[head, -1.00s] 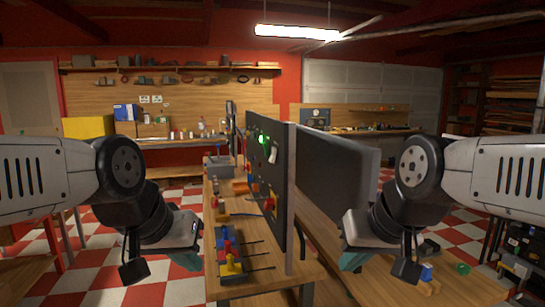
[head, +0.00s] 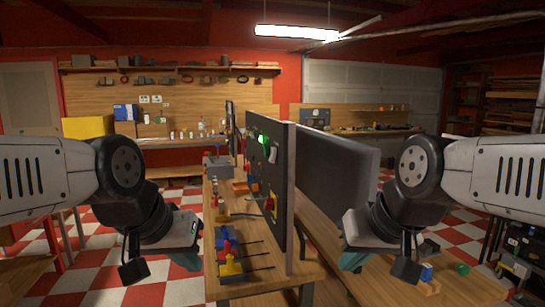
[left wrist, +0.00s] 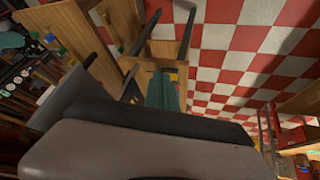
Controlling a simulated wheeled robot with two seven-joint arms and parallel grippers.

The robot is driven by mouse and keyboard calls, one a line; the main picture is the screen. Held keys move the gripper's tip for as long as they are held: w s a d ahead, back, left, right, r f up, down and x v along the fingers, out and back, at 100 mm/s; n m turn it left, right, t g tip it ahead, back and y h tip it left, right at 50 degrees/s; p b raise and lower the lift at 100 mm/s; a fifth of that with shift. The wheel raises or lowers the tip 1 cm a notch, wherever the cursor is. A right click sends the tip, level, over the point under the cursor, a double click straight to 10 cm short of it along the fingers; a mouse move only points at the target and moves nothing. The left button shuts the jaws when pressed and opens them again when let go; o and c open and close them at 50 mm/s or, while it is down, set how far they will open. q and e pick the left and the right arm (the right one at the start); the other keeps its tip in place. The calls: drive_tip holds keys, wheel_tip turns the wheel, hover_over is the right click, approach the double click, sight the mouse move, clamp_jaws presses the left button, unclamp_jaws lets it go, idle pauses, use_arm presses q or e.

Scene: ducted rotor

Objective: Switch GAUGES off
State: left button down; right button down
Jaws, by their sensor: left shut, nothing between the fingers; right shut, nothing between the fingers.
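A dark upright panel (head: 284,185) stands on the wooden bench, seen at a steep angle. It carries a lit green lamp (head: 263,140), a white switch-like part (head: 273,154) and a red and yellow part (head: 271,200) lower down. No label can be read, so I cannot tell which control is GAUGES. My left gripper (head: 187,260) is shut and empty, left of the bench and apart from the panel. Its teal fingers also show in the left wrist view (left wrist: 163,93). My right gripper (head: 352,260) is shut and empty, to the right of the panel and apart from it.
The wooden bench (head: 295,277) holds blue, red and yellow handled parts (head: 230,262) at its near end. A grey screen-like board (head: 335,172) stands right of the panel. Checkered floor (head: 110,262) is open to the left.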

sight(272, 155)
idle(0.7)
use_arm(q)
drive_tip(key=w+d+r+n+t+h, duration=0.15)
drive_tip(key=w+r+n, duration=0.35)
drive_tip(key=w, duration=0.6)
drive_tip(key=w+d+r+n+t+h, duration=0.1)
drive_tip(key=w+d+r+n+h, duration=0.3)
drive_tip(key=w, duration=0.7)
drive_tip(key=w+a+r+n+t+y, duration=0.1)
drive_tip(key=w+n, duration=0.4)
drive_tip(key=w, duration=0.5)
drive_tip(key=w+a+r+n+t+y, duration=0.1)
drive_tip(key=w+r+n+t, duration=0.1)
drive_tip(key=w+n, duration=0.4)
drive_tip(key=w, duration=0.5)
drive_tip(key=shift+a+n, duration=0.3)
drive_tip(key=shift+a, duration=0.1)
drive_tip(key=shift+y, duration=0.25)
drive_tip(key=w+d+f, duration=0.2)
drive_tip(key=d+f, duration=0.1)
drive_tip(key=d, duration=0.4)
drive_tip(key=shift+d+f, duration=0.35)
drive_tip(key=shift+d, duration=0.05)
drive_tip(key=shift+d, duration=0.1)
drive_tip(key=shift+w+d+f, duration=0.1)
drive_tip(key=shift+d+f, duration=0.05)
drive_tip(key=shift+d, duration=0.1)
